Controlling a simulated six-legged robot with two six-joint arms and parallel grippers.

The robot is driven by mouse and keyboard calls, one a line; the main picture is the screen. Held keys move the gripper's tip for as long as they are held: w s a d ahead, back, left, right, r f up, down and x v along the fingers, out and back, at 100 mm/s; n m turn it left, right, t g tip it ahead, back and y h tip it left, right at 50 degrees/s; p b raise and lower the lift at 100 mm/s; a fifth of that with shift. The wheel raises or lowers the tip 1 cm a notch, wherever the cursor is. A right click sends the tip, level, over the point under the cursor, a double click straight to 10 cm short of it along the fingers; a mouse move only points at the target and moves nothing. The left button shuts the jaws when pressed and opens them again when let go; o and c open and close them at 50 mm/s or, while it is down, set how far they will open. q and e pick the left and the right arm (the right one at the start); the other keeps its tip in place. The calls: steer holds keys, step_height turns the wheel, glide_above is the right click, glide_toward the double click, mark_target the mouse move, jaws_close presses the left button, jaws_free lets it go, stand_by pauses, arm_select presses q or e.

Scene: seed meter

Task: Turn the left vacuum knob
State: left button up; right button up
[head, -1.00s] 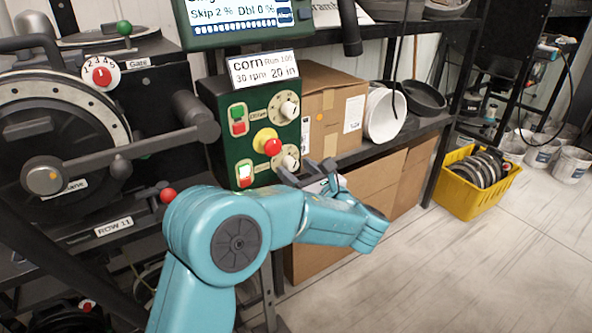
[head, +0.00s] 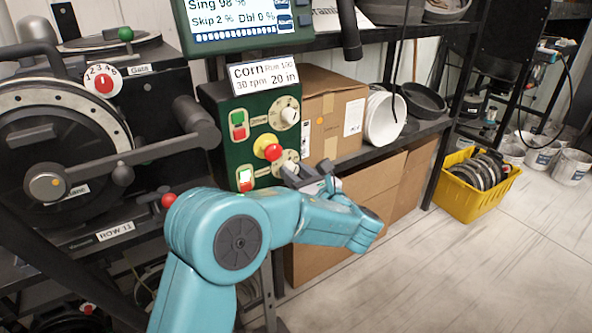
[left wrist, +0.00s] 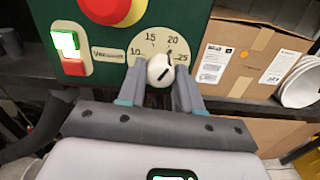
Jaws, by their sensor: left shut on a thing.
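The vacuum knob is a small white knob (left wrist: 161,70) on a pale round dial with marks from 10 to 25, beside a "Vacuum" label, in the left wrist view. Its black mark points up and right, toward about 20. In the head view its dial (head: 288,159) is low on the green control box and partly hidden by my gripper. My left gripper (left wrist: 160,92) is shut on the knob, one finger at each side; it also shows at the box in the head view (head: 291,176). My right gripper is not in view.
Above the knob are a red button on a yellow base (head: 267,148) and another dial (head: 287,113). A lit rocker switch (head: 245,180) is to the left. Cardboard boxes (head: 333,113) stand right of the control box. A yellow crate (head: 470,203) is on the open floor.

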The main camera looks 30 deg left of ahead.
arm_select(q)
steer(key=m+p, duration=0.2)
steer(key=p, duration=0.1)
steer(key=m+p, duration=0.2)
steer(key=p, duration=0.1)
steer(key=m+p, duration=0.2)
steer(key=p, duration=0.2)
steer(key=shift+r+m, duration=0.25)
steer(key=shift+m, duration=0.15)
steer(key=shift+f+m+p, duration=0.25)
steer(key=shift+m+p, duration=0.9)
steer(key=shift+m, duration=0.05)
steer(key=o, duration=1)
steer(key=shift+o, duration=0.2)
steer(key=b+v, duration=0.1)
steer(key=v, duration=1.5)
steer(key=shift+d, duration=0.2)
steer(key=shift+s, duration=0.1)
